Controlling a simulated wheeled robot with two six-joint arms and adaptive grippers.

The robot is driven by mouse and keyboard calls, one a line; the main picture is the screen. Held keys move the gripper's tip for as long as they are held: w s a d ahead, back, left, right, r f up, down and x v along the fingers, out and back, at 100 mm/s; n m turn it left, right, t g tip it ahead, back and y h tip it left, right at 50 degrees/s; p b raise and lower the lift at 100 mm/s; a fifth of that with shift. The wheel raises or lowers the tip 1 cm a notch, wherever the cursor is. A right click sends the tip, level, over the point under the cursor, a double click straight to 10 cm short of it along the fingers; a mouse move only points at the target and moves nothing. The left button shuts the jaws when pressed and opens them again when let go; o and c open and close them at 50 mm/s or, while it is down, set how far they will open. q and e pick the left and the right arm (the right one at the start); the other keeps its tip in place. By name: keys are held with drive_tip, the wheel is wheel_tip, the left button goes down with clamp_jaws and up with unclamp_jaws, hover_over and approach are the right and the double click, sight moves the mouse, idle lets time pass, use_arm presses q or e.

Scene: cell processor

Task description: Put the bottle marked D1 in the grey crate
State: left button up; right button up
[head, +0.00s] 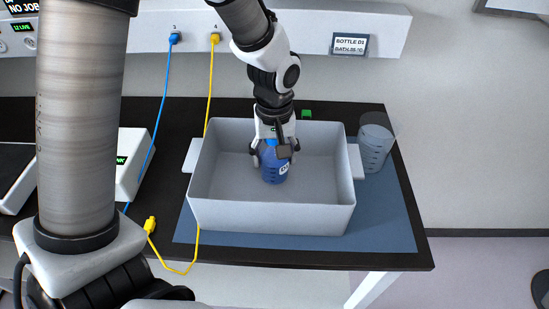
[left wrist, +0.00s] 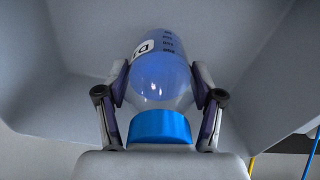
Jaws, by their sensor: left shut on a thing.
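The bottle (head: 274,168) holds blue liquid and has a blue cap and a white label. In the left wrist view the bottle (left wrist: 162,75) shows a label with "D" and part of another character. My left gripper (head: 273,150) is shut on the bottle near its cap, with one finger on each side. The grey crate (head: 270,217) stands on the blue mat, and the bottle is inside its walls, near the middle. I cannot tell whether the bottle's base touches the crate floor. My right gripper is not in view.
A clear graduated container (head: 375,150) stands right of the crate, beside its handle. A blue mat (head: 385,225) lies under the crate on the black bench (head: 425,262). Yellow and blue cables run down left of the crate. A sign (head: 350,44) reads "BOTTLE D1".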

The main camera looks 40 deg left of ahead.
use_arm(q)
drive_tip(key=shift+f, duration=0.6)
drive_tip(key=shift+s+d+r, duration=0.1)
drive_tip(key=shift+s, duration=0.05)
drive_tip(key=o, duration=1.7)
drive_tip(key=shift+f, duration=0.25)
wheel_tip(320, 180, up, 12)
drive_tip(key=shift+r, duration=0.25)
